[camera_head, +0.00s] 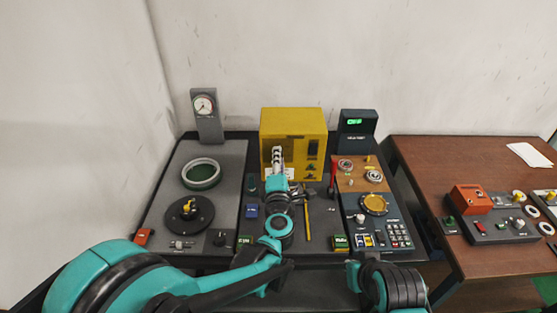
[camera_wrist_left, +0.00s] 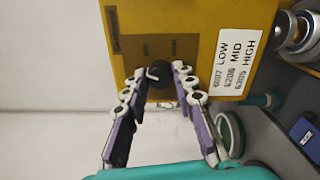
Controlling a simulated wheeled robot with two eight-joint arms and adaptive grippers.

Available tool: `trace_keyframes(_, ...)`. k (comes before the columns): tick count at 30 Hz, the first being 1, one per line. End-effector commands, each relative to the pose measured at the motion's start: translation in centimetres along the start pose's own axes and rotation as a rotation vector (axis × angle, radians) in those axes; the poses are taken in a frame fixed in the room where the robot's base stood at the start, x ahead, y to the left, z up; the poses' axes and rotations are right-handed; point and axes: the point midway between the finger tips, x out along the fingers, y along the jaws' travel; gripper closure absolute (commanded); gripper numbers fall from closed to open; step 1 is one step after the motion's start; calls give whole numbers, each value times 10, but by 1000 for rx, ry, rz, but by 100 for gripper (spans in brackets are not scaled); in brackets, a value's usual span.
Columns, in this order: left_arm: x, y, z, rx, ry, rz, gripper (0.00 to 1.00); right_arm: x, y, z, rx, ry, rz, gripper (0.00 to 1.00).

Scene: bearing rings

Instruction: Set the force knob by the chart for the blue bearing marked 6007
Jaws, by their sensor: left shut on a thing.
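The yellow press box (camera_head: 312,119) stands at the back of the middle table. The black force knob (camera_wrist_left: 160,76) is on its face in the left wrist view. My left gripper (camera_wrist_left: 164,78) is shut on the knob, one finger on each side; in the head view the gripper (camera_head: 278,158) reaches the box front. A pale mark shows on the knob, but its exact setting is unclear. The white chart (camera_wrist_left: 234,66) beside it reads 6007 LOW, 6206 MID and 6305 HIGH. I cannot make out a blue bearing marked 6007. My right gripper is out of view.
A green-lined ring (camera_head: 201,174) and a black turntable (camera_head: 189,214) are on the left panel. A wooden tray (camera_head: 351,183) with metal rings is to the right. A red lever (camera_head: 332,178) stands near the box. A brown table (camera_head: 450,160) is farther right.

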Motion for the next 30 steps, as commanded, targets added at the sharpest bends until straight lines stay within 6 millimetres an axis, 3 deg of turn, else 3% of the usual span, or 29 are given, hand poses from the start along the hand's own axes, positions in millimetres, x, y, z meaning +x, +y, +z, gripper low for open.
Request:
trace_keyframes(12, 0, 0, 0, -269, -1, -1, 100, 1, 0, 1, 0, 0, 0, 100)
trace_keyframes(30, 0, 0, 0, -346, 0, 0, 100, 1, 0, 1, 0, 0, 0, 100)
